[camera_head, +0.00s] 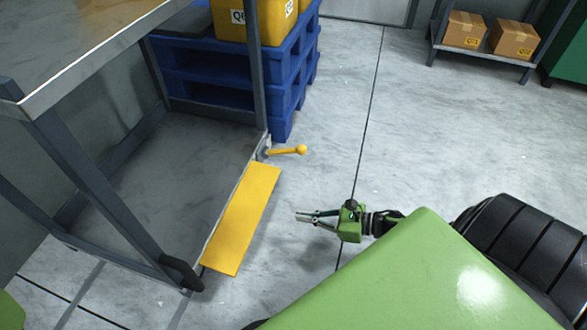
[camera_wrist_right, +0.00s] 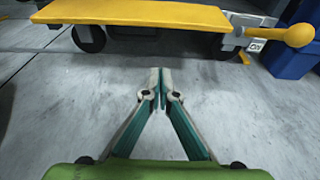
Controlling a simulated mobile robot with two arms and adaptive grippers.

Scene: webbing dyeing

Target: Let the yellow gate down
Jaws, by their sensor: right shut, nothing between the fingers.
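The yellow gate (camera_head: 243,218) is a flat yellow panel along the lower right edge of a grey metal cart frame. It sticks outward over the floor. In the right wrist view the gate (camera_wrist_right: 140,14) lies across the top, level, above dark casters. A yellow lever with a round knob (camera_head: 287,150) is at the gate's far end, pointing right; it also shows in the wrist view (camera_wrist_right: 285,36). My right gripper (camera_head: 300,216) is shut and empty, to the right of the gate and apart from it. Its fingertips (camera_wrist_right: 159,80) meet above bare floor. My left gripper is out of view.
A blue pallet stack (camera_head: 210,90) with yellow bins (camera_head: 268,22) stands behind the cart frame (camera_head: 68,180). A low shelf with cardboard boxes (camera_head: 464,30) is at the back right. The floor (camera_head: 340,110) between is clear.

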